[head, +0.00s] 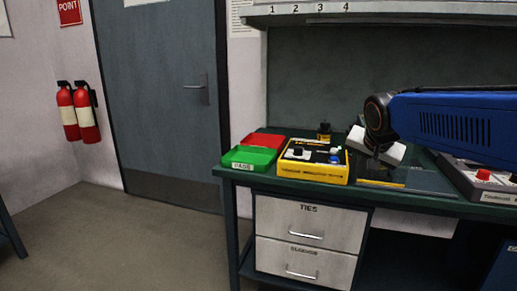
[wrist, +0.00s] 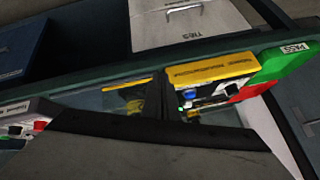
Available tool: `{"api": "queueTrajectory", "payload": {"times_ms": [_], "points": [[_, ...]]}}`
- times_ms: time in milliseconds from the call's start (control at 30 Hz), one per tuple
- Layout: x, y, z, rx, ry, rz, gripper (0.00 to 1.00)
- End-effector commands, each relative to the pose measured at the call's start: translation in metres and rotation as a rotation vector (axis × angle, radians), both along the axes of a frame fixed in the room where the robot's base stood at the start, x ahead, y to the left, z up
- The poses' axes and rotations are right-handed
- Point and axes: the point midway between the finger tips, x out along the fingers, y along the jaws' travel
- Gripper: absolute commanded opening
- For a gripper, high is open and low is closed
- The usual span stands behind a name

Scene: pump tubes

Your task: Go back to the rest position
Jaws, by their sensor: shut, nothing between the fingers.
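My gripper (head: 376,150) hangs at the end of my blue arm, above the right part of the dark green bench, just right of the yellow box (head: 312,172). In the wrist view its dark fingers (wrist: 160,90) are together with nothing between them. They point toward the bench's front edge, beside the yellow box (wrist: 215,75). In the head view the fingertips are hard to make out against the dark bench.
A green tray (head: 248,158) and a red tray (head: 264,141) stand left of the box, with a small dark bottle (head: 324,132) behind it. A grey device with a red button (head: 482,175) is at right. A shelf (head: 400,15) overhangs the bench; drawers (head: 305,240) are below.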

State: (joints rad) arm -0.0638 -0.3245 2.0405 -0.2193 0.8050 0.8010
Motion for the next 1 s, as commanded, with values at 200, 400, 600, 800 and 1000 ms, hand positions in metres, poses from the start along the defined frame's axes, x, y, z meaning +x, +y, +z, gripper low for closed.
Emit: {"api": "queueTrajectory", "payload": {"times_ms": [200, 400, 600, 800, 1000], "points": [[-0.092, -0.003, -0.042, -0.075, 0.088, 0.158, 0.0], [-0.171, -0.002, -0.089, -0.133, 0.164, 0.316, 0.0], [-0.237, 0.003, -0.136, -0.177, 0.221, 0.47, 0.0], [-0.272, 0.007, -0.164, -0.198, 0.25, 0.56, 0.0], [-0.278, 0.008, -0.169, -0.202, 0.255, 0.58, 0.0]]}}
